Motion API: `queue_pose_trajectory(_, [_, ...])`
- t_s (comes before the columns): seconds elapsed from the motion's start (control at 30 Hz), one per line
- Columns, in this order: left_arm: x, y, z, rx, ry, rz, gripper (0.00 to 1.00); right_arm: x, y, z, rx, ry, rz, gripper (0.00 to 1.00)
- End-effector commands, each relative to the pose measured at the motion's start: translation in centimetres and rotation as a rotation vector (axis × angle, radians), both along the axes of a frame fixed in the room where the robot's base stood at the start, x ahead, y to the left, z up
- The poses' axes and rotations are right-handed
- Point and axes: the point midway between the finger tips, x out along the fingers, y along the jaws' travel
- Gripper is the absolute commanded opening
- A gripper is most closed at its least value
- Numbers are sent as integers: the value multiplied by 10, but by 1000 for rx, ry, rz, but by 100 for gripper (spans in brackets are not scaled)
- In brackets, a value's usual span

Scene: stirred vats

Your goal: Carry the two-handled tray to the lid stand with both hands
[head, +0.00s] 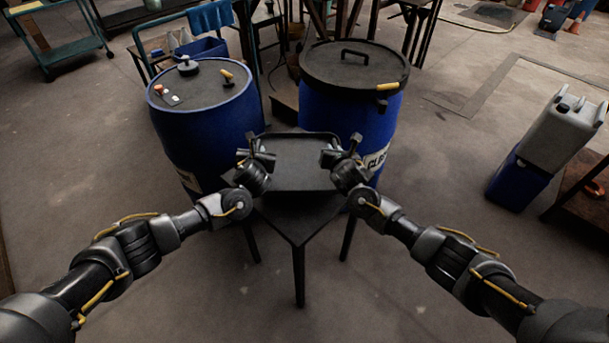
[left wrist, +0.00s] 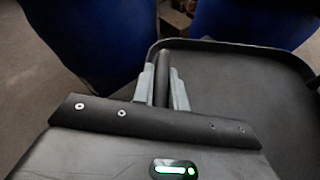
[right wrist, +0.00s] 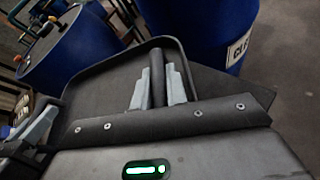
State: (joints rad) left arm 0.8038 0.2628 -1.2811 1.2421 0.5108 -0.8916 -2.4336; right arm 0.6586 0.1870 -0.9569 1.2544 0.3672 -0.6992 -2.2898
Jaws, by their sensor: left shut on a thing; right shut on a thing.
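The dark two-handled tray (head: 300,172) is in front of me in the head view, level and empty. It is over a small dark table (head: 299,222) with thin legs; I cannot tell whether it touches the top or whether this is the lid stand. My left gripper (head: 258,158) is shut on the tray's left handle (left wrist: 161,86). My right gripper (head: 342,156) is shut on the right handle (right wrist: 157,84). The tray's surface also shows in the left wrist view (left wrist: 235,85) and the right wrist view (right wrist: 105,95).
Two blue vats stand just behind the tray: the left one (head: 205,125) with small items on top, the right one (head: 340,120) under a dark handled lid (head: 352,68). Grey and blue canisters (head: 565,132) stand at the right. A green cart (head: 62,45) is back left.

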Motion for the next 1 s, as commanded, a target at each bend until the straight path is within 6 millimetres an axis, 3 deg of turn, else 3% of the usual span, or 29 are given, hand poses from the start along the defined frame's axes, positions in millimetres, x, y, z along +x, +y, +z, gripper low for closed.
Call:
queue_pose_trajectory(0.47, [1, -1, -9, 0, -2, 3, 0, 0, -4, -9, 1, -1, -3, 0])
queue_pose_trajectory(1.0, [1, -1, -49, 0, -2, 3, 0, 1, -4, -49, 0, -2, -3, 0])
